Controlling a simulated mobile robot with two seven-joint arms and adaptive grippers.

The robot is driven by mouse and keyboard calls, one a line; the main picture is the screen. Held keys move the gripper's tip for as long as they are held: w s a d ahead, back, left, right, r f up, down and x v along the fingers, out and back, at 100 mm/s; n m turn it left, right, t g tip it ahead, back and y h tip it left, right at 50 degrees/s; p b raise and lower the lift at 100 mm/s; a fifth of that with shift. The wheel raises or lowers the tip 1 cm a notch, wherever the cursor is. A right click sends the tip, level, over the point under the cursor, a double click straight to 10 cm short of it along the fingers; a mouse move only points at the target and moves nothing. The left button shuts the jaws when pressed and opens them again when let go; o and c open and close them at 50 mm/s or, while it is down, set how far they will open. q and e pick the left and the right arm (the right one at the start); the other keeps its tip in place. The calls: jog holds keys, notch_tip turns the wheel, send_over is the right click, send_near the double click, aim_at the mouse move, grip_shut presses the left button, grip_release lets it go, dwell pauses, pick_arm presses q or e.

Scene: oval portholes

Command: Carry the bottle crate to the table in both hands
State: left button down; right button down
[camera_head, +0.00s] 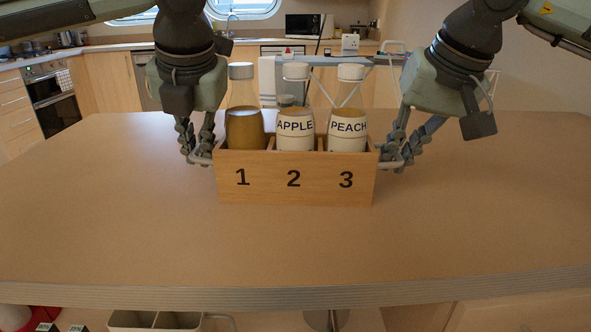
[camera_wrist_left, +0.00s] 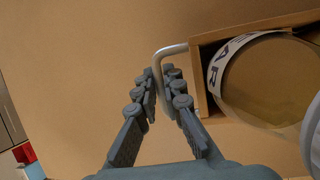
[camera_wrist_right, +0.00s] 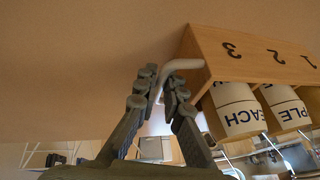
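The wooden bottle crate (camera_head: 268,192), numbered 1, 2 and 3, is at the middle of the table (camera_head: 470,225), upright and level. Slot 1 holds a bottle (camera_head: 245,128) with no word showing in the head view; its label shows "EAR" in the left wrist view (camera_wrist_left: 232,50). Slot 2 holds the APPLE bottle (camera_head: 295,140), slot 3 the PEACH bottle (camera_head: 347,142). My left gripper (camera_head: 197,158) is shut on the crate's left handle (camera_wrist_left: 169,50). My right gripper (camera_head: 397,160) is shut on its right handle (camera_wrist_right: 186,64). I cannot tell whether the crate's underside touches the table.
The table top around the crate is bare. Its front edge (camera_head: 300,294) runs across below. Behind are kitchen counters, an oven (camera_head: 52,92) and a microwave (camera_head: 305,25). A grey two-part bin (camera_head: 155,320) is below the front edge.

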dwell(0.4)
pick_arm(q)
jog(key=shift+w+r, duration=0.1)
jog(key=shift+r, duration=0.15)
pick_arm(e)
jog(key=shift+w+r, duration=0.15)
jog(key=shift+r, duration=0.1)
